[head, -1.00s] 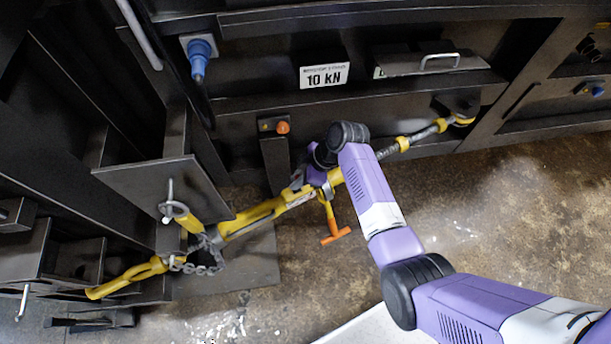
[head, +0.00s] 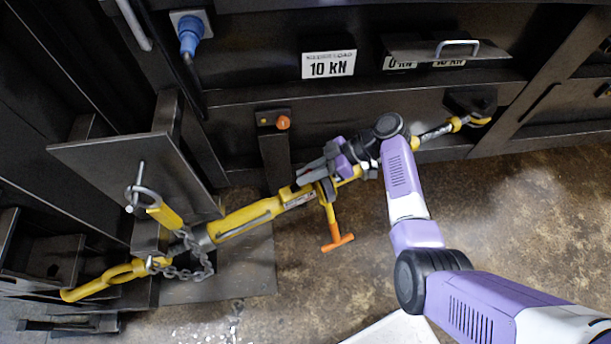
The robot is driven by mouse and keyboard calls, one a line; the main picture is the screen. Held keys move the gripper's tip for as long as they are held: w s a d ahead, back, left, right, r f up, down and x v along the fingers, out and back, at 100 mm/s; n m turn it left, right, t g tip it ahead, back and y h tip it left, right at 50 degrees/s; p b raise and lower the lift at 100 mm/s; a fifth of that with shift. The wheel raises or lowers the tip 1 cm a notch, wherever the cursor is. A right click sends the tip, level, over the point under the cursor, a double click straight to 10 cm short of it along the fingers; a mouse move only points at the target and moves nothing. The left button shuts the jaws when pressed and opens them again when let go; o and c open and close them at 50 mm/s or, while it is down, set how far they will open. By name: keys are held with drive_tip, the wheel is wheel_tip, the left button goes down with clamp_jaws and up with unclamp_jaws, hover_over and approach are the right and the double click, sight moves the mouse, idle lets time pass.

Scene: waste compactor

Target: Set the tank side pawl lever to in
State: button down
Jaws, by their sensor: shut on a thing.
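A long yellow tensioning tool (head: 240,219) runs slantwise from the lower left to a hook at the upper right. An orange T-handle (head: 338,242) hangs from its middle. My gripper (head: 306,178) lies along the upper side of the tool's middle, just left of the purple wrist part, with its dark fingers close to the yellow body. It is shut on a small part there, mostly hidden by the fingers. I cannot make out the tank side pawl lever separately, nor its position.
A dark plate (head: 125,165) juts out at the left. An orange knob (head: 283,122) on a post stands just above the tool.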

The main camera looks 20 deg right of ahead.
drive_tip(key=c, duration=1.4)
unclamp_jaws()
drive_tip(key=v, duration=0.7)
drive_tip(key=shift+d+r, duration=0.2)
drive_tip(key=shift+d, duration=0.15)
